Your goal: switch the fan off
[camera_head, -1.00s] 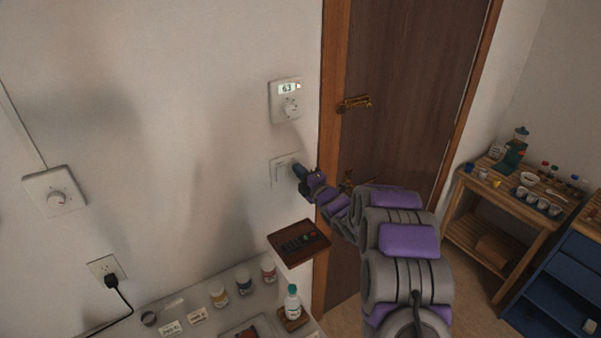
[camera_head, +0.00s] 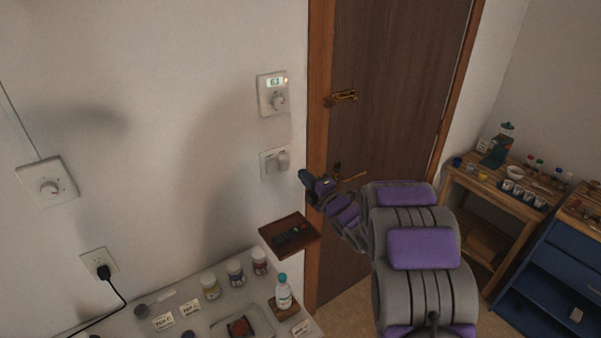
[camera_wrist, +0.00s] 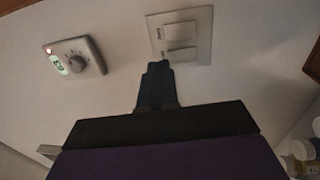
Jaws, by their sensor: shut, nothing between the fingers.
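A white switch plate (camera_head: 276,163) with two rockers is on the wall left of the door frame. It also shows in the wrist view (camera_wrist: 204,58), just beyond the fingertips; its small labels are unreadable. My gripper (camera_head: 304,176) is shut and empty, to the right of the plate and apart from it in the head view. In the wrist view the closed fingers (camera_wrist: 158,70) overlap the plate's lower edge. Above the plate is a dial unit (camera_head: 272,94) with a lit green display and an orange light; it also shows in the wrist view (camera_wrist: 74,56). No fan is visible.
Another wall dial (camera_head: 47,182) is at the left, above a socket with a black plug (camera_head: 103,271). A small brown shelf (camera_head: 288,234) juts out below my gripper. A table with jars (camera_head: 236,273) stands below; the brown door (camera_head: 395,100) is to the right.

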